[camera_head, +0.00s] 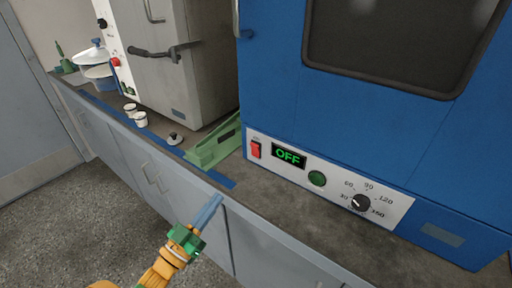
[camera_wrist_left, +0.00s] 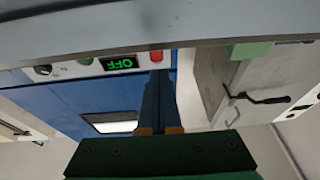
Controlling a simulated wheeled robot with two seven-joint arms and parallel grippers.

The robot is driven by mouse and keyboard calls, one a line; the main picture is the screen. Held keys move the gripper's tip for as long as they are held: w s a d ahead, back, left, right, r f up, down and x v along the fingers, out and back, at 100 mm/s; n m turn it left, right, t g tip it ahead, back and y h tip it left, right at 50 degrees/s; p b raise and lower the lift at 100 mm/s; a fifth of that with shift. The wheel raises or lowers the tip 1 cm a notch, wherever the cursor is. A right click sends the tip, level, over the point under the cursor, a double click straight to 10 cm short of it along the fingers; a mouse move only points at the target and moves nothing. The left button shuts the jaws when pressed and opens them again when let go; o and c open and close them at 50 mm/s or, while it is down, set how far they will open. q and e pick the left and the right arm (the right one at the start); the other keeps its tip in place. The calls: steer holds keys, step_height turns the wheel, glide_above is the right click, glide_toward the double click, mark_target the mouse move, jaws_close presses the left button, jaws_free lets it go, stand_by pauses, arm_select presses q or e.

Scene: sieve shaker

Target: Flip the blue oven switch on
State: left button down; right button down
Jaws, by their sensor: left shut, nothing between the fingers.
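The blue oven (camera_head: 275,95) stands on the counter at the right, with a white control panel low on its front. A red rocker switch (camera_head: 255,149) is at the panel's left end, beside a display (camera_head: 289,156) that reads OFF in green. My left gripper (camera_head: 219,199) is shut and empty, in front of the counter's edge, below and left of the switch and apart from it. In the left wrist view, which is upside down, the gripper's blue fingers (camera_wrist_left: 158,74) point toward the red switch (camera_wrist_left: 156,56). My right gripper is not in view.
The panel also has a green button (camera_head: 317,178) and a black dial (camera_head: 361,203). A green object (camera_head: 212,148) lies on the counter left of the switch. Further left are a grey oven (camera_head: 178,75), small white cups (camera_head: 139,119) and a blue-white container (camera_head: 99,75).

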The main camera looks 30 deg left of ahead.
arm_select(q)
steer(key=r, duration=0.2)
steer(key=p, duration=0.2)
glide_toward(253, 146)
steer(key=shift+m+t+h, duration=0.3)
steer(key=shift+t+h, duration=0.1)
steer(key=x, duration=0.4)
steer(key=f+x, duration=0.1)
steer(key=x, duration=0.2)
steer(key=shift+w, duration=0.15)
steer(key=shift+a, duration=0.1)
